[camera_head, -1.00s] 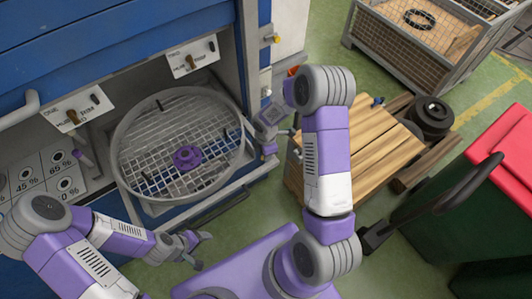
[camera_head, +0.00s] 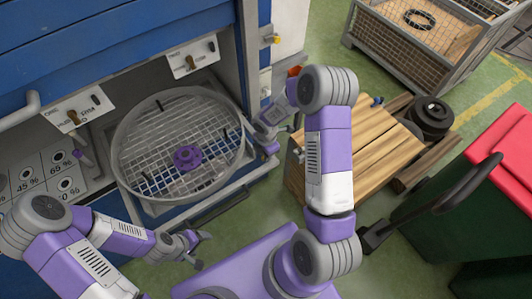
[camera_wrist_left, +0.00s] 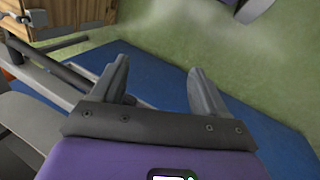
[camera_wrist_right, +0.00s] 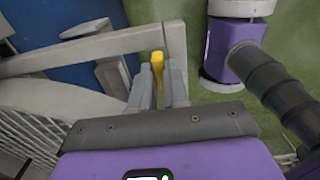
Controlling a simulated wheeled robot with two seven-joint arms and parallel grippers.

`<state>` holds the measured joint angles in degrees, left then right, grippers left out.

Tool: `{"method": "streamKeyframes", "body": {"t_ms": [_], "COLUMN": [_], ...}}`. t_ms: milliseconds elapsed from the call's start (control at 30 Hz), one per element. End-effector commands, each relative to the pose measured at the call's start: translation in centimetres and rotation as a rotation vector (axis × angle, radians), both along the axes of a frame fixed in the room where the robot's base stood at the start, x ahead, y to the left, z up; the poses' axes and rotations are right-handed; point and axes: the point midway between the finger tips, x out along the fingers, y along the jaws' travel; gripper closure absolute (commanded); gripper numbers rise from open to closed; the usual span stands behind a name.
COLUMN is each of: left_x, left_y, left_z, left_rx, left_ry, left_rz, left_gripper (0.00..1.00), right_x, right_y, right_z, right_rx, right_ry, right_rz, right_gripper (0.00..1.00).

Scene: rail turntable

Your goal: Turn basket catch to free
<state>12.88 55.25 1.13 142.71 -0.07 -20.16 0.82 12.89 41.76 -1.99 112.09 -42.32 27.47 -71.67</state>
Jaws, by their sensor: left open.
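The round wire basket (camera_head: 200,112) with a purple hub (camera_head: 187,158) sits in the grey frame at the machine's opening. In the right wrist view a yellow catch lever (camera_wrist_right: 157,62) stands beside the frame's corner (camera_wrist_right: 172,35). My right gripper (camera_wrist_right: 162,75) has its fingers close together with the lever between them, and they appear shut on it. In the head view this gripper (camera_head: 270,148) is at the frame's right side and the lever is hidden. My left gripper (camera_head: 203,250) is open and empty in front of the frame; its spread fingers show in the left wrist view (camera_wrist_left: 160,85).
Label plates with toggles (camera_head: 192,57) (camera_head: 75,110) are on the machine. A yellow knob (camera_head: 272,39) is on its right post. Wooden planks (camera_head: 375,150), black rings (camera_head: 432,115), a mesh crate (camera_head: 400,45) and a red-lidded bin (camera_head: 510,150) stand to the right.

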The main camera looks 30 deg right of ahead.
Motion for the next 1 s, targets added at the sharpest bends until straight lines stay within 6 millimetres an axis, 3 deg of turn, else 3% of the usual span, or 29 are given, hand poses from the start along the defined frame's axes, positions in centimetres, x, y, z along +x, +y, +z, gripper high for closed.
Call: {"method": "streamKeyframes", "body": {"t_ms": [33, 133, 467, 800, 1000], "left_x": [0.0, 0.0, 0.0, 0.0, 0.0], "left_y": [0.0, 0.0, 0.0, 0.0, 0.0], "left_z": [0.0, 0.0, 0.0, 0.6, 0.8], "left_rx": [0.0, 0.0, 0.0, 0.0, 0.0], "left_ry": [0.0, 0.0, 0.0, 0.0, 0.0], "left_rz": [0.0, 0.0, 0.0, 0.0, 0.0], "left_gripper": [0.26, 0.26, 0.26, 0.26, 0.26], "right_x": [0.0, 0.0, 0.0, 0.1, 0.0], "right_y": [0.0, 0.0, 0.0, 0.0, 0.0], "right_z": [0.0, 0.0, 0.3, 5.6, 7.4], "right_rx": [0.0, 0.0, 0.0, -0.001, 0.0], "right_ry": [0.001, 0.001, -0.001, -0.004, 0.0], "right_rz": [0.001, 0.0, -0.002, -0.001, -0.001], "right_gripper": [0.77, 0.62, 0.61, 0.61, 0.61]}}
